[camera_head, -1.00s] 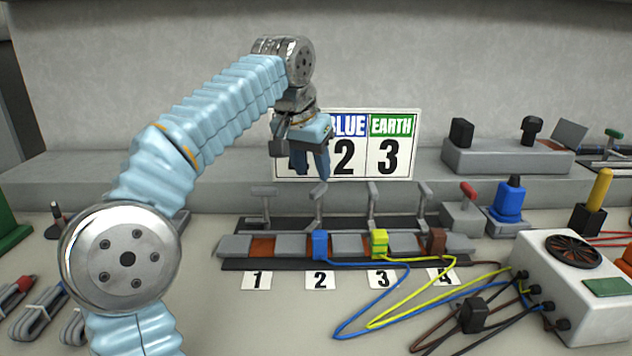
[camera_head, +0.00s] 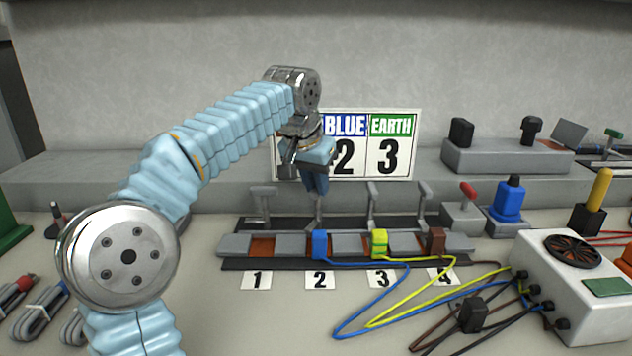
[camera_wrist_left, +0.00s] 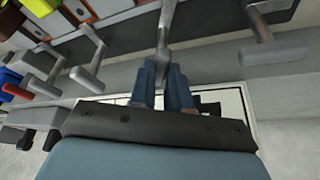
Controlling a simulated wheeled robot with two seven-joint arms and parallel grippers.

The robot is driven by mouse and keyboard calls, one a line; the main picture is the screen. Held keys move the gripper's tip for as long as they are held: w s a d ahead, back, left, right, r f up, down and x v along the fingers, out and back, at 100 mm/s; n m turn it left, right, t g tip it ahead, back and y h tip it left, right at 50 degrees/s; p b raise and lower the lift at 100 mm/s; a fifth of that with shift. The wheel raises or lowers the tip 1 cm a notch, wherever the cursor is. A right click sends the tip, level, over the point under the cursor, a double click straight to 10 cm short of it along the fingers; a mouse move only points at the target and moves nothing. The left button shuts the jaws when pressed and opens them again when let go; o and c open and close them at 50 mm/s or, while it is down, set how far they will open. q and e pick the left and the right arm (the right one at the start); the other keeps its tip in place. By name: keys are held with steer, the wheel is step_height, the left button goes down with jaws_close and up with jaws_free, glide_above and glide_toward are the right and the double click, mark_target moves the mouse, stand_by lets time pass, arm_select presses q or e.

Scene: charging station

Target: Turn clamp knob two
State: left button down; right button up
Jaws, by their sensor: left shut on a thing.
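Clamp knob two (camera_head: 318,209) is a grey lever standing behind the slot labelled 2 (camera_head: 320,280), which holds a blue plug (camera_head: 320,243). My left gripper (camera_head: 317,188) comes down on this knob from above and is shut on its upper end, hiding the top of it in the head view. In the left wrist view the grey knob (camera_wrist_left: 163,32) runs down between the two blue fingers (camera_wrist_left: 163,88). My right gripper is in neither view.
Other grey knobs stand beside it, at slot 1 (camera_head: 263,203), slot 3 (camera_head: 372,205) and slot 4 (camera_head: 423,203). A yellow-green plug (camera_head: 379,242) and a brown plug (camera_head: 436,241) sit in the rail. A number sign (camera_head: 394,158) stands behind. A white box (camera_head: 578,290) with cables is at the right.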

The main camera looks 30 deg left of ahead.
arm_select(q)
steer(key=shift+n, duration=0.3)
steer(key=n+y, duration=0.1)
steer(key=n, duration=0.2)
steer(key=shift+d, duration=0.2)
steer(key=shift+n+g+y, duration=0.3)
steer(key=shift+n+y, duration=0.3)
steer(key=shift+n, duration=0.5)
steer(key=c, duration=1.1)
jaws_free()
